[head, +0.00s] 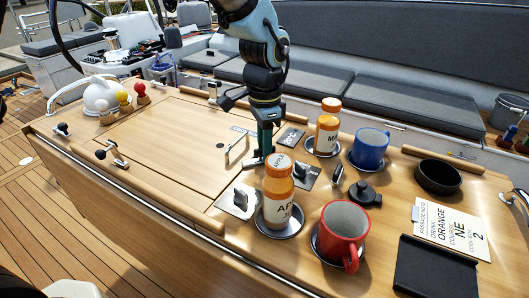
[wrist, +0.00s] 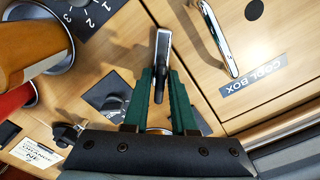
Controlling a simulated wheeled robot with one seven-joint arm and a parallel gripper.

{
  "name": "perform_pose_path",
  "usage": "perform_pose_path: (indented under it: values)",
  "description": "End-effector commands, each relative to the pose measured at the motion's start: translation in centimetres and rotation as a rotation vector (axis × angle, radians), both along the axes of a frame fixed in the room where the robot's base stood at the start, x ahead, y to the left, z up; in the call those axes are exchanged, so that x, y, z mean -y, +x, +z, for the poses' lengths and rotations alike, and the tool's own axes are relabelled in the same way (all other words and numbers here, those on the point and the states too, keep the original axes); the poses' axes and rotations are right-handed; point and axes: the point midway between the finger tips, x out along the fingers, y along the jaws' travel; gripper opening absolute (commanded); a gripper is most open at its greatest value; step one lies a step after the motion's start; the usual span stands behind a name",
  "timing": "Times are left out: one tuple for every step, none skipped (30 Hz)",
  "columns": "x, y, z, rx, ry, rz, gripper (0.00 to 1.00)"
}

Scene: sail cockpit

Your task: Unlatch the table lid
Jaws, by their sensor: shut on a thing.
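The wooden table lid (head: 180,140) lies flat and closed in the table's left half. Its metal bar handle (head: 237,149) also shows in the wrist view (wrist: 222,40), beside the COOL BOX label (wrist: 254,82). My gripper (head: 265,152) points down at the lid's right edge. In the wrist view, its green fingers (wrist: 160,85) are shut on a slim latch lever (wrist: 162,46), dark with a pale metal end. The fingers hide part of the lever and its base, so I cannot tell whether it is released.
Close by stand an orange-capped bottle (head: 278,196), another bottle (head: 327,132), a red mug (head: 342,232) and a blue mug (head: 370,147). Plates with dark knobs (head: 240,199) flank the gripper. A white kettle (head: 100,95) stands far left. The lid's top is mostly clear.

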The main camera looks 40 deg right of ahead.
Motion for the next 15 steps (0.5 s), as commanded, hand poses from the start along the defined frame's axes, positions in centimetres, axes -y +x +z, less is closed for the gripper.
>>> perform_pose_path:
  values:
    - [0.13, -0.05, -0.11, 0.001, -0.004, 0.042, 0.0]
    - [0.13, -0.07, -0.1, 0.0, -0.004, 0.07, 0.0]
    - [0.14, -0.08, -0.09, 0.0, -0.004, 0.107, 0.0]
    - [0.13, -0.07, -0.09, 0.001, -0.004, 0.135, 0.0]
    - [0.13, -0.05, -0.08, 0.001, -0.003, 0.164, 0.0]
    - [0.11, -0.04, -0.09, 0.001, -0.003, 0.203, 0.0]
    - [0.11, -0.03, -0.09, 0.001, -0.003, 0.232, 0.0]
    - [0.11, -0.05, -0.09, 0.0, -0.003, 0.26, 0.0]
    - [0.11, -0.07, -0.1, 0.0, -0.003, 0.296, 0.0]
    - [0.12, -0.08, -0.09, 0.0, -0.003, 0.322, 0.0]
    - [0.13, -0.09, -0.09, 0.001, -0.003, 0.349, 0.0]
    - [0.12, -0.06, -0.08, 0.001, -0.003, 0.384, 0.0]
    - [0.11, -0.05, -0.07, 0.001, -0.003, 0.411, 0.0]
    - [0.11, -0.04, -0.06, 0.0, -0.003, 0.435, 0.0]
    - [0.12, -0.04, -0.05, 0.0, -0.004, 0.467, 0.0]
